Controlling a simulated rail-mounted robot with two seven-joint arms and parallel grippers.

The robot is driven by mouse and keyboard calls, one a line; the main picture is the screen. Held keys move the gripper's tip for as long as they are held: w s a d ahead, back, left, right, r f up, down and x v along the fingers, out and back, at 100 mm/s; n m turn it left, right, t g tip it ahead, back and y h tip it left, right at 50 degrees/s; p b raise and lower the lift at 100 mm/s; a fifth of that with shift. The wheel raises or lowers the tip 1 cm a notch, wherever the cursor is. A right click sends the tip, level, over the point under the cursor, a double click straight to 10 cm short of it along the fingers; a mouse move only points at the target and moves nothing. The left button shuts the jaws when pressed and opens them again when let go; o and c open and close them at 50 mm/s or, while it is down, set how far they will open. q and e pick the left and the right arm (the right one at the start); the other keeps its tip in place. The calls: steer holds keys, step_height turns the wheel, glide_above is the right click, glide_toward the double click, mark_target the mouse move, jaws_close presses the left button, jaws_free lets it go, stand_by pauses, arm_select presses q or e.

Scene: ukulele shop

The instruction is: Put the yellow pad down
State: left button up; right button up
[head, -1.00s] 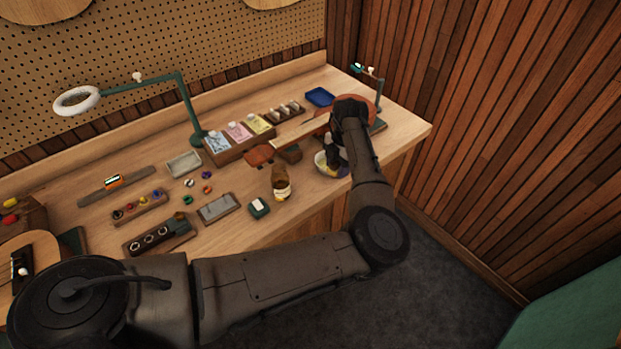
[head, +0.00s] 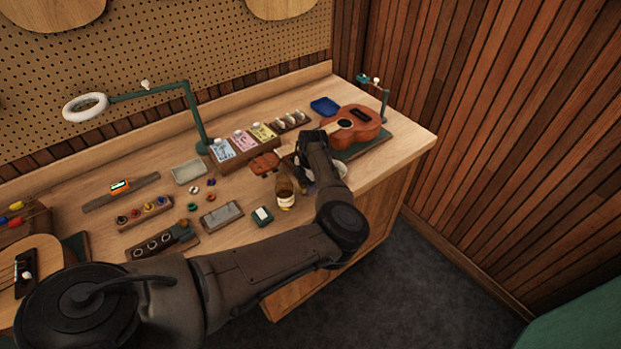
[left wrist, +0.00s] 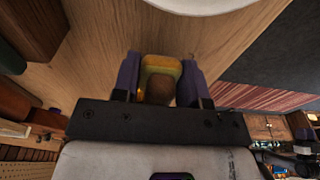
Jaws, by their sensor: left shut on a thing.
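The yellow pad (left wrist: 162,64) shows in the left wrist view, between the two purple fingers of my left gripper (left wrist: 158,78). The gripper is shut on it. The pad is a yellow block with a brown patch on the near face. Wood lies beyond it. In the head view my left gripper (head: 308,187) is over the workbench (head: 390,172), just right of a brown jar (head: 285,190). The arm hides most of the gripper there, and I cannot make out the pad. I cannot tell the gap to the bench. My right gripper is not in view.
A pale bowl (head: 341,169) is partly hidden behind my left arm. A ukulele (head: 357,127) lies on a green mat at the back right. The bench's front edge is close.

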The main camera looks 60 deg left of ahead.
arm_select(q)
steer(key=shift+f, duration=0.25)
steer(key=shift+f, duration=0.3)
steer(key=shift+f+b, duration=0.3)
steer(key=o, duration=0.6)
steer(key=shift+f, duration=0.1)
steer(key=shift+o, duration=1.1)
steer(key=shift+d+f, duration=0.1)
steer(key=shift+d, duration=0.05)
